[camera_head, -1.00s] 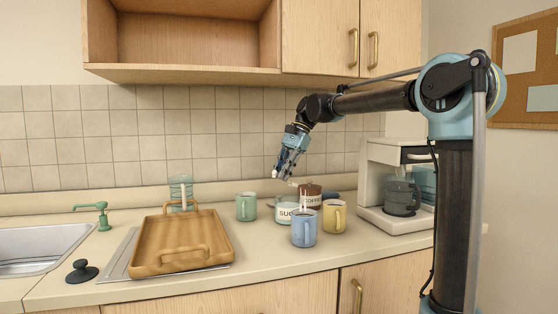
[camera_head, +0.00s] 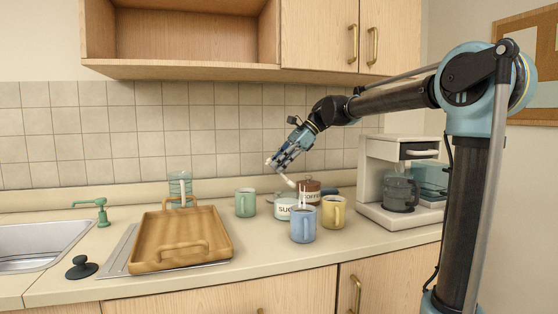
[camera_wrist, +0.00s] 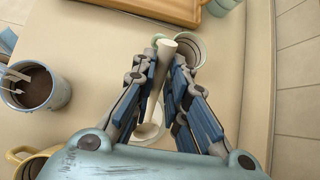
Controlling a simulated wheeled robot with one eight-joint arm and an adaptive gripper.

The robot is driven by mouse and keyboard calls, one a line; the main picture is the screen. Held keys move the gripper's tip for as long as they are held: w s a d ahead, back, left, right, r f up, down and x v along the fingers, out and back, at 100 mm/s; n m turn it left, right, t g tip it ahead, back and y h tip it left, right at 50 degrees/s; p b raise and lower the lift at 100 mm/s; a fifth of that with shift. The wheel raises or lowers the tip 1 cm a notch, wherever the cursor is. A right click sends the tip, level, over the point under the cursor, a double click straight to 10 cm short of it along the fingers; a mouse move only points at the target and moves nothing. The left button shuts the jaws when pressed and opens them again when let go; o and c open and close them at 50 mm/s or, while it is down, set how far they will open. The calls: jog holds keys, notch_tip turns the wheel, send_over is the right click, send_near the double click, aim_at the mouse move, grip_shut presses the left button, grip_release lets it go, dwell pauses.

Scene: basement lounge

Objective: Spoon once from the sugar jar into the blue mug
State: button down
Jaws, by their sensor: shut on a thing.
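My gripper (camera_head: 278,160) is shut on a pale spoon (camera_wrist: 160,80), held between the fingers in the wrist view. The spoon slants down toward the jars in the head view. The sugar jar (camera_head: 283,212), white-labelled, stands below it, behind and left of the blue mug; whether spoon and jar touch is unclear. In the wrist view the fingers hide much of that area. The blue mug (camera_head: 303,231) stands upright at the counter's front, with pale sticks in it. In the wrist view the blue mug (camera_wrist: 48,92) is at left, with dark contents.
The coffee jar (camera_head: 310,195) stands behind the blue mug and the yellow mug (camera_head: 333,214) right of it. A green mug (camera_head: 245,204) is to the left, beside a wooden tray (camera_head: 180,265). A coffee machine (camera_head: 370,180) is at right. Bare counter lies in front.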

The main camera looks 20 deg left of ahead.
jog(key=shift+f, duration=3.8)
jog(key=s+a+r+t+h, duration=0.3)
jog(key=a+r+t+h, duration=0.1)
jog(key=r+t+h, duration=0.1)
jog(key=shift+s+r+n+h, duration=0.2)
jog(key=shift+r+n+h, duration=0.2)
jog(key=shift+r+h, duration=0.25)
